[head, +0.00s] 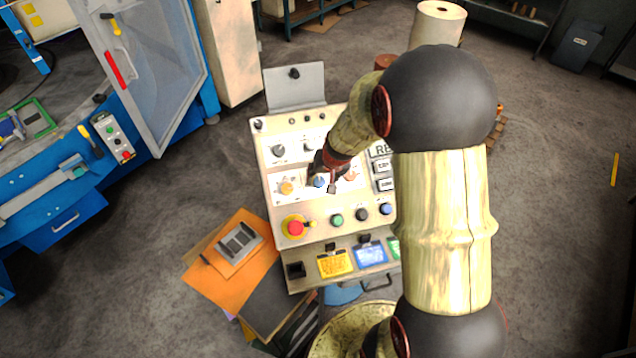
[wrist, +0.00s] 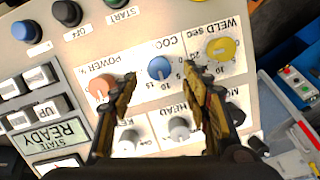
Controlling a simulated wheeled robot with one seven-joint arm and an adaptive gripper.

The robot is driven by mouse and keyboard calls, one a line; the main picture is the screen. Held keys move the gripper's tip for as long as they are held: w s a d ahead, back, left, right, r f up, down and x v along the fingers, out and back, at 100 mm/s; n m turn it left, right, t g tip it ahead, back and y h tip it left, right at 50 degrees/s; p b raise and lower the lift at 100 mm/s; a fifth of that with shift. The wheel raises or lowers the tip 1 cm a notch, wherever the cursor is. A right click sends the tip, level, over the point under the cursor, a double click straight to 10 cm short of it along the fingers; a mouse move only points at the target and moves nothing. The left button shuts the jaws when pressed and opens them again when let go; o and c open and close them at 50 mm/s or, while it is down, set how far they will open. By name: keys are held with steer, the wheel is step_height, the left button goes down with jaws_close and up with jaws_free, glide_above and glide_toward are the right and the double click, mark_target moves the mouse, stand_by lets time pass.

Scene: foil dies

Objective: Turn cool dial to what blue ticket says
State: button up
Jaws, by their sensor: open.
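The cool dial is a small blue knob (wrist: 159,68) on a white panel with printed numbers around it, partly labelled "COO" in the wrist view. It also shows in the head view (head: 319,182), close by my gripper. My gripper (wrist: 160,74) is open, with one finger on each side of the blue knob in the wrist picture. I cannot tell whether the fingers touch it or how deep they reach. The blue ticket (head: 370,254) stands on the panel's lower ledge. Its writing is too small to read.
An orange power dial (wrist: 99,88) and a yellow weld dial (wrist: 221,48) flank the blue knob; grey knobs sit nearby. In the head view, a red emergency button (head: 294,227) and several push buttons lie below. A yellow ticket (head: 334,263) stands left of the blue one.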

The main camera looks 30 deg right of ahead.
mark_target(320, 183)
steer(key=x, duration=0.6)
steer(key=shift+w+d+f+b, duration=0.15)
steer(key=shift+f+b, duration=0.2)
steer(key=shift+b, duration=0.05)
steer(key=shift+c, duration=0.7)
steer(key=c, duration=1)
